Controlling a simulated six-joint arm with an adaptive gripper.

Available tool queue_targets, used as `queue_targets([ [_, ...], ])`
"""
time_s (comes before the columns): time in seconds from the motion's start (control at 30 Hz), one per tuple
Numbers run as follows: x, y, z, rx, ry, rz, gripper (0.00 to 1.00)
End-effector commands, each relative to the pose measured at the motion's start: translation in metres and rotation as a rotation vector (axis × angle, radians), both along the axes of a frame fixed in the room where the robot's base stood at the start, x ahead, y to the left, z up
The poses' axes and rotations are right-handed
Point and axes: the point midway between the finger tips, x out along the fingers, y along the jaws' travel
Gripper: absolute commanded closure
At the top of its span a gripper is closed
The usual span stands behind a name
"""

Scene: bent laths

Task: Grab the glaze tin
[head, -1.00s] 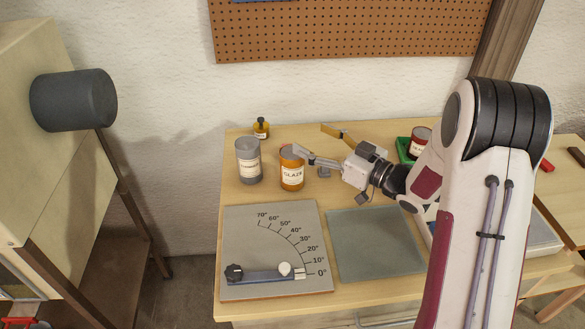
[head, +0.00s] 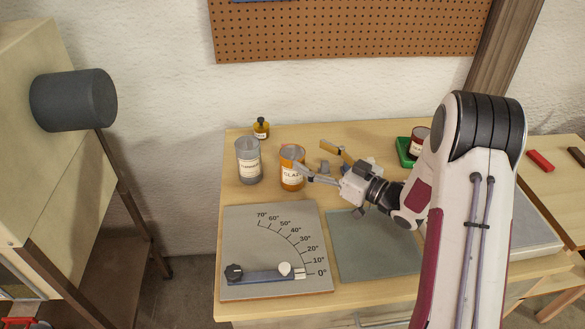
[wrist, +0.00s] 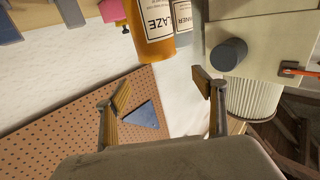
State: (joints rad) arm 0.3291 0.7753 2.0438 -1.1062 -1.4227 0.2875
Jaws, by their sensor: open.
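The orange glaze tin (head: 291,181) stands upright on the bench, its white label partly covered by my gripper in the head view. In the wrist view the glaze tin (wrist: 152,40) appears upside down at the top, cut off by the frame edge. My gripper (head: 302,171) comes in from the right, its fingers overlapping the tin's right side in the head view. In the wrist view my gripper (wrist: 162,90) is open with nothing between the fingers, and the tin lies beyond the tips. I cannot tell whether a finger touches it.
A grey thinner tin (head: 248,161) stands close to the left of the glaze tin. A small amber bottle (head: 261,129) is behind. A yellow lath (head: 336,149) lies behind my gripper; a green tray (head: 404,152) is right. An angle board (head: 240,218) and mat (head: 375,255) lie in front.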

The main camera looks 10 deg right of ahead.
Motion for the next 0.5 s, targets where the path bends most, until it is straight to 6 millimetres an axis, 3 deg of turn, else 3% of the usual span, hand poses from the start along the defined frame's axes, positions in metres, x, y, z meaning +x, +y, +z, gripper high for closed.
queue_targets([
  [0.27, 0.0, 0.0, -0.027, 0.0, 0.001, 0.0, 0.31],
  [0.5, 0.009, 0.008, -0.027, -0.001, 0.0, 0.0, 0.31],
])
